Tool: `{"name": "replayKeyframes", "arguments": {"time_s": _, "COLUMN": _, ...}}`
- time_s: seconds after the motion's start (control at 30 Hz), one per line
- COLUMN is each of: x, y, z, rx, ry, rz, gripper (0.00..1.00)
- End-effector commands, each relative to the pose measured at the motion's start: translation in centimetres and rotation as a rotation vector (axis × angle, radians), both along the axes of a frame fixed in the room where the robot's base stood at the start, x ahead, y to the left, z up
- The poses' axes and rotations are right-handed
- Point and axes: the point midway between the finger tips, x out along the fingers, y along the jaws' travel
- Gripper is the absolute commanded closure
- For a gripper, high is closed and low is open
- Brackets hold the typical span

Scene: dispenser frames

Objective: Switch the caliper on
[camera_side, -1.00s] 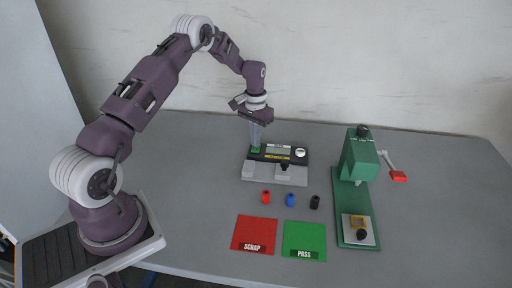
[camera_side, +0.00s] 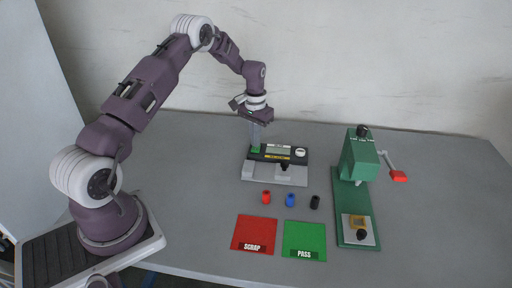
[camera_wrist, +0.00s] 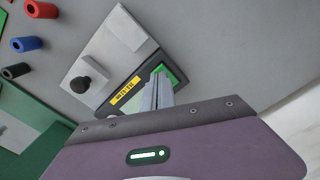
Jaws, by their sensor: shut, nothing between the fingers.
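The caliper (camera_side: 277,172) is a grey bench gauge with a dark panel, a pale display (camera_side: 279,150), a yellow label, a white round knob (camera_side: 300,152) and a black knob on its slide. A green button (camera_side: 256,149) sits at the panel's left end; it also shows in the wrist view (camera_wrist: 172,74). My gripper (camera_side: 256,146) is shut and empty, pointing down at the green button. In the wrist view its fingertips (camera_wrist: 161,78) overlap the button's edge; I cannot tell whether they touch it. No digits are readable on the display.
Red (camera_side: 266,197), blue (camera_side: 290,200) and black (camera_side: 314,202) bushings stand in front of the caliper. A red SCRAP mat (camera_side: 254,230) and green PASS mat (camera_side: 304,236) lie nearer. A green press (camera_side: 358,170) with a red-handled lever stands right. The table left of the caliper is clear.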

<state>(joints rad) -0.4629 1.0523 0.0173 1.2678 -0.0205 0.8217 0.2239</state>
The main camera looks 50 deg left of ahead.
Motion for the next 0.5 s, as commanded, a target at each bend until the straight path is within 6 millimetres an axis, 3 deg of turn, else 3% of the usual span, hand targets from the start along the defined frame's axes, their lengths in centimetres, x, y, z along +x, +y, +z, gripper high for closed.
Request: {"name": "replayKeyframes", "arguments": {"time_s": 0.5, "x": 0.01, "y": 0.00, "z": -0.48, "rx": 0.000, "ry": 0.000, "rz": 0.000, "gripper": 1.00}}
